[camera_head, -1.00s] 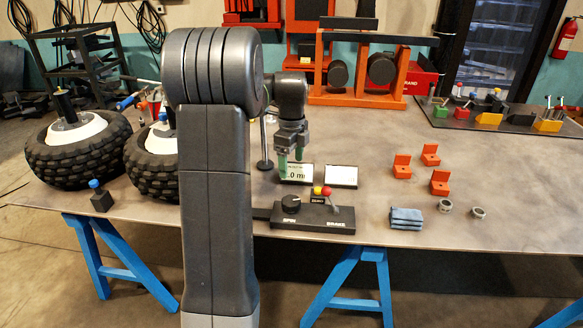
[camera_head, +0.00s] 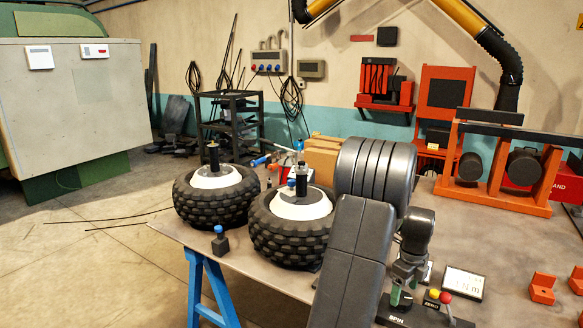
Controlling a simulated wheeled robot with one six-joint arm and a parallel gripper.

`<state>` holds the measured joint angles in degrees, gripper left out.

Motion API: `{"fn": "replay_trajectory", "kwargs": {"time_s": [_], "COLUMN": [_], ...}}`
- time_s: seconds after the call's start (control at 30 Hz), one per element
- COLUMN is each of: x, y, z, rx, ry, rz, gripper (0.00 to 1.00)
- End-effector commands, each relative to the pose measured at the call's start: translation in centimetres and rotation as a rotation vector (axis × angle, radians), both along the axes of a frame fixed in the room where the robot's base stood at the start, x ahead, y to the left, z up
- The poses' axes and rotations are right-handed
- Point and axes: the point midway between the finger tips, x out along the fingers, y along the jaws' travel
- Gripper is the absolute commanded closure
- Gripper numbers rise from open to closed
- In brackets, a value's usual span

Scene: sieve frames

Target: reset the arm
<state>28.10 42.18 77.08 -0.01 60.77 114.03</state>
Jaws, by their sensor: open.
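My arm (camera_head: 350,250) rises in the front middle of the head view, folded at a thick ribbed joint. My gripper (camera_head: 398,292) has green fingertips and points down above the table, just behind the black control box (camera_head: 410,318) marked SPIN. The fingers are partly hidden behind my arm. I see nothing held between them.
Two black tyres on white hubs, a left one (camera_head: 215,197) and a right one (camera_head: 290,228), stand left of my arm. A small display (camera_head: 464,282) and orange blocks (camera_head: 542,288) are to the right. An orange stand (camera_head: 498,172) is behind. The floor at left is clear.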

Motion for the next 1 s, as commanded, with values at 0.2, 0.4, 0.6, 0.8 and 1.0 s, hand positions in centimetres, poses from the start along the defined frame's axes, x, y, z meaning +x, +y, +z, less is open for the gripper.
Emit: {"fn": "replay_trajectory", "kwargs": {"time_s": [0.2, 0.4, 0.6, 0.8, 1.0], "x": [0.0, 0.0, 0.0, 0.1, 0.1], "y": [0.0, 0.0, 0.0, 0.0, -0.1], "z": [-2.3, -2.6, -2.6, -1.6, 1.7], "rx": [0.001, -0.001, -0.001, -0.002, -0.003], "ry": [0.001, -0.001, -0.001, -0.003, -0.005], "rz": [0.000, 0.008, 0.008, 0.000, 0.000], "gripper": [0.25, 0.25, 0.25, 0.25, 0.25]}}
